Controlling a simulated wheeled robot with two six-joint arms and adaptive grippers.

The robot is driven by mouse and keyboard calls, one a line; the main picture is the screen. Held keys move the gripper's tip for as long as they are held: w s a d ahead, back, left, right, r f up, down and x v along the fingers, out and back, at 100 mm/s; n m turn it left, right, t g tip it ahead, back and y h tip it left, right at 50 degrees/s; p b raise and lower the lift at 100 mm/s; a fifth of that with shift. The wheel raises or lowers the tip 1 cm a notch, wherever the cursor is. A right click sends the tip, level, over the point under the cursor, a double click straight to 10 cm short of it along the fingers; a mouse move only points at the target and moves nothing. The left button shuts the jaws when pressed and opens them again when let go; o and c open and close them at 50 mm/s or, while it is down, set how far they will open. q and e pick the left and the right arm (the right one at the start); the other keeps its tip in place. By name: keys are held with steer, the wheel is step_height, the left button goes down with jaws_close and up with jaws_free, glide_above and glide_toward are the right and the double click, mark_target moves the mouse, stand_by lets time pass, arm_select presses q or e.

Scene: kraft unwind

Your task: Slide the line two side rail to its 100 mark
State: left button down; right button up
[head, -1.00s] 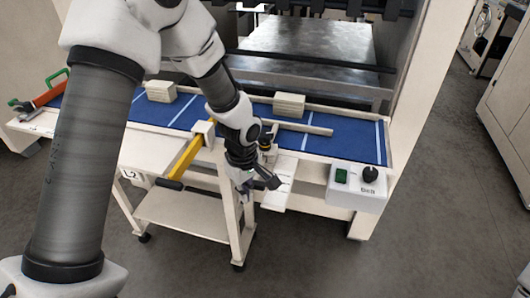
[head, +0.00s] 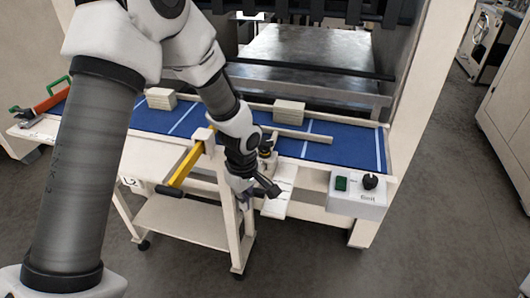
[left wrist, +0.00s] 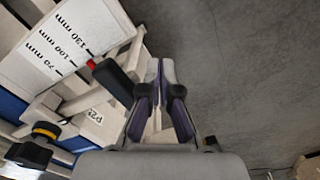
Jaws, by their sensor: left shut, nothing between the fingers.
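A long cream rail (head: 300,134) lies on the blue belt. A white scale plate (head: 279,197) sticks out from the machine's front; in the left wrist view the plate (left wrist: 75,35) reads 70, 100 and 130 mm. A black handle with a red tip (left wrist: 112,82) lies beside the plate, the red tip nearest the 100 to 130 mm marks; the exact reading cannot be told. My left gripper (left wrist: 160,68) is shut and empty, just right of this handle and apart from it.
A black and yellow knob (head: 266,149) stands behind the plate. A yellow bar (head: 188,163) with a black grip is to the left. Cream blocks (head: 289,111) lie on the belt. A control box (head: 357,192) is at the right. A cart (head: 180,217) stands below; open floor lies right.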

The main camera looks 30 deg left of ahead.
arm_select(q)
steer(key=shift+w+a+p, duration=0.25)
steer(key=shift+w+p, duration=0.15)
steer(key=shift+w, duration=0.55)
steer(key=shift+w+a+p, duration=0.2)
steer(key=shift+w+p, duration=0.15)
steer(key=shift+w, duration=0.55)
stand_by(0.4)
step_height(320, 180, up, 9)
steer(key=s+p, duration=0.2)
steer(key=p, duration=0.4)
steer(key=shift+d, duration=0.25)
stand_by(0.6)
